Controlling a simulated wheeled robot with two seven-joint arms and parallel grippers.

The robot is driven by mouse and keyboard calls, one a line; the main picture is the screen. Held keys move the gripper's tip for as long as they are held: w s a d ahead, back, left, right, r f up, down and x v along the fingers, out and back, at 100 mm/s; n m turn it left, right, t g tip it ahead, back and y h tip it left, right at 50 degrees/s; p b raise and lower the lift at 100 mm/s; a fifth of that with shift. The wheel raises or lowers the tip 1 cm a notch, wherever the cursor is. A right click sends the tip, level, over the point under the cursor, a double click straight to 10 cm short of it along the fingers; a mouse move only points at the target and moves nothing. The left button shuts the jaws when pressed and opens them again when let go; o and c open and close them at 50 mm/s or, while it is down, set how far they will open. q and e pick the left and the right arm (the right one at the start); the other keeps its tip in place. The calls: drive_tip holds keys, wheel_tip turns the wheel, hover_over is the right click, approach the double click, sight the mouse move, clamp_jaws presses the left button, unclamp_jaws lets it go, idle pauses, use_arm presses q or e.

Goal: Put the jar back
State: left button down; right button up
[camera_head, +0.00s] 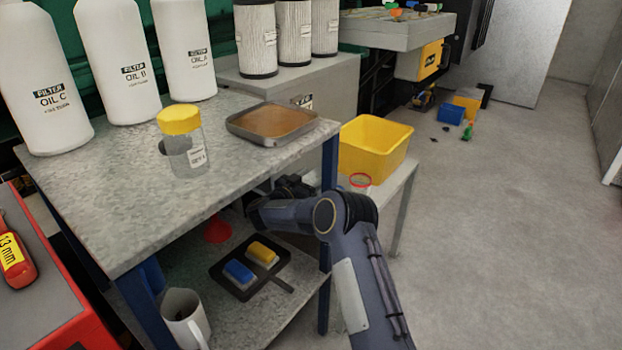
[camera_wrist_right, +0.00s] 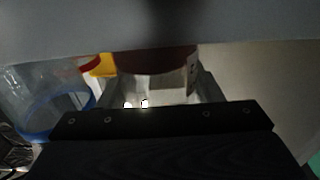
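A clear jar with a yellow lid and a white label (camera_head: 187,148) stands upright on the grey bench top (camera_head: 90,195). A second clear container with a red rim (camera_head: 360,182) shows partly beside the yellow bin, low behind my right arm. My right gripper (camera_head: 283,190) is below the bench top's right corner, dark and partly hidden by shadow and my arm. The right wrist view is dark; a clear vessel with a blue rim (camera_wrist_right: 45,105) is at its left and a dark reddish-brown shape (camera_wrist_right: 155,60) is near its middle. Whether the fingers hold anything is unclear. My left gripper is out of view.
A tray of brown liquid (camera_head: 270,122) and white oil bottles (camera_head: 118,60) stand on the bench. The lower shelf holds a black tray (camera_head: 240,285), a red funnel (camera_head: 217,230) and a white mug (camera_head: 184,318). A yellow bin (camera_head: 375,145) is to the right.

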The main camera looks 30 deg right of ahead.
drive_tip(key=shift+o, duration=1.1)
